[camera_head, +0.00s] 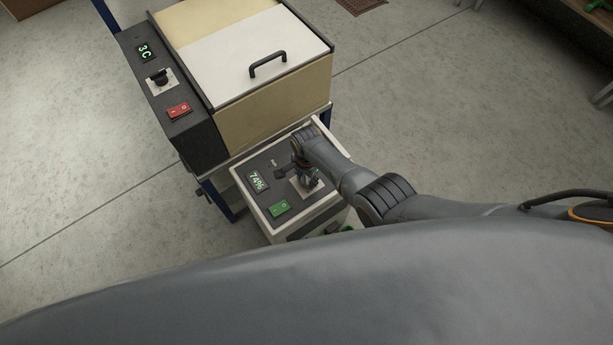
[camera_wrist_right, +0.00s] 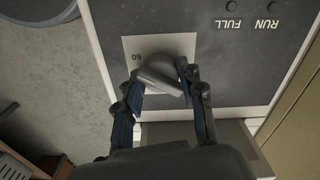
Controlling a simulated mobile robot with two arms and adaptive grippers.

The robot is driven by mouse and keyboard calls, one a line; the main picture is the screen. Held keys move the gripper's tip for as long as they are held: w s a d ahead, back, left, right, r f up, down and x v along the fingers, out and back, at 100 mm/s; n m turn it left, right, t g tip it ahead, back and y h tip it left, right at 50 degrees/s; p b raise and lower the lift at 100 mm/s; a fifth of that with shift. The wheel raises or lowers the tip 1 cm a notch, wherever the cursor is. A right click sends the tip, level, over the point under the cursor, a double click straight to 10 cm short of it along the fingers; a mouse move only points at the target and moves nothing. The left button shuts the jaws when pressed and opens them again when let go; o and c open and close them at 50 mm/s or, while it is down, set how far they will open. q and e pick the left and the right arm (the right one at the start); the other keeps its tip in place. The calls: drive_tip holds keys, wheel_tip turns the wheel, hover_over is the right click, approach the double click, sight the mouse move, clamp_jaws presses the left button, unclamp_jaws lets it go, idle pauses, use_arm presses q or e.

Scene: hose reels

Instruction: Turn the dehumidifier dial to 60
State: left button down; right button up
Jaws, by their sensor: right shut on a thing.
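The dehumidifier (camera_head: 265,215) stands at the centre of the head view, with a dark top panel. Its display (camera_head: 258,181) reads 74%, and a green switch (camera_head: 279,208) sits below it. My right gripper (camera_head: 307,183) is over the panel and hides most of the dial there. In the right wrist view my right gripper (camera_wrist_right: 158,92) is shut on the grey dial (camera_wrist_right: 160,72), one finger on each side. The dial sits on a pale plate (camera_wrist_right: 180,43) with a printed 60 at the left, upside down. My left gripper is not in view.
A cream chest-like unit (camera_head: 265,125) with a black lid handle (camera_head: 267,64) stands directly behind the dehumidifier. Its side panel has a display reading 3C (camera_head: 145,51), a black knob (camera_head: 159,78) and a red switch (camera_head: 179,110). Open concrete floor (camera_head: 430,110) lies to the right.

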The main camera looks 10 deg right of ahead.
drive_tip(key=shift+w, duration=0.1)
drive_tip(key=o, duration=1.2)
drive_tip(key=shift+c, duration=0.2)
drive_tip(key=shift+r, duration=0.2)
wheel_tip(320, 180, up, 12)
drive_tip(key=shift+f, duration=0.15)
